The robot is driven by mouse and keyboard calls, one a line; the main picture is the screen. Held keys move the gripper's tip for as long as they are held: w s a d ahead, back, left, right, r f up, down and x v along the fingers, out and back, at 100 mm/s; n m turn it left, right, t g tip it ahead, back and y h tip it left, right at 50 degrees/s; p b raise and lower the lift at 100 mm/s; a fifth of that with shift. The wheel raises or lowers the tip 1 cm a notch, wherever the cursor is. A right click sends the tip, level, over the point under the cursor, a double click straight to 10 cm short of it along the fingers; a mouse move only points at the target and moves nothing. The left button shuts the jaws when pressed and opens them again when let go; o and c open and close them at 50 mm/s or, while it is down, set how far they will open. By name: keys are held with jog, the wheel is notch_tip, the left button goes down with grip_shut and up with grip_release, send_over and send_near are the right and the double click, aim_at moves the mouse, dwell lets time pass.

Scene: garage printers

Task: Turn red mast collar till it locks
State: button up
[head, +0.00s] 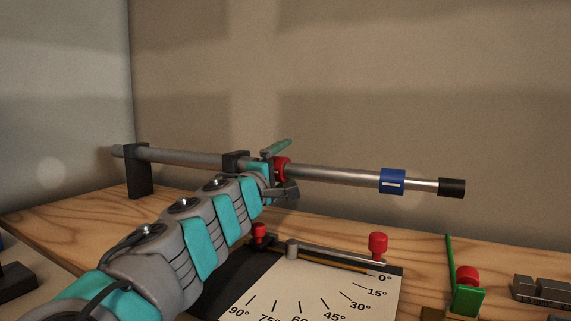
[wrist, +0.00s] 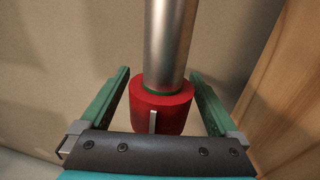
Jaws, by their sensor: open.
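The red mast collar (head: 282,169) sits around the grey mast (head: 325,176), which lies roughly level on black supports. In the wrist view the red collar (wrist: 162,107) shows a light vertical mark on its side and a thin green ring at its upper edge, where the mast (wrist: 169,45) comes out. My gripper (head: 283,168) is at the collar. In the wrist view its two green fingers (wrist: 159,97) stand apart, one on each side of the collar, with visible gaps. The collar's lower part is hidden behind the gripper's dark front plate.
A blue collar (head: 392,181) and a black end cap (head: 452,187) are on the mast to the right. A black support (head: 138,171) holds its left end. Below are an angle board (head: 318,294) with a red-knobbed lever (head: 377,246), and a green bracket (head: 468,299) with a red knob.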

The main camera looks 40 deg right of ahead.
aim_at(281, 181)
jog(key=c, duration=1.3)
jog(key=shift+c, duration=0.2)
jog(key=shift+y+p, duration=0.4)
jog(key=shift+p, duration=0.4)
jog(key=shift+s+a+f+g+y+p, duration=0.2)
jog(key=shift+f+g+y+p, duration=0.6)
jog(key=shift+y, duration=1.2)
jog(key=shift+w+a+f+g+y+p, duration=0.1)
jog(key=shift+a+f+g+y+p, duration=0.25)
jog(key=shift+g+y, duration=1.2)
jog(key=shift+s+a+f+g+y+p, duration=0.2)
jog(key=shift+f+g+y+p, duration=0.35)
jog(key=shift+y, duration=1.9)
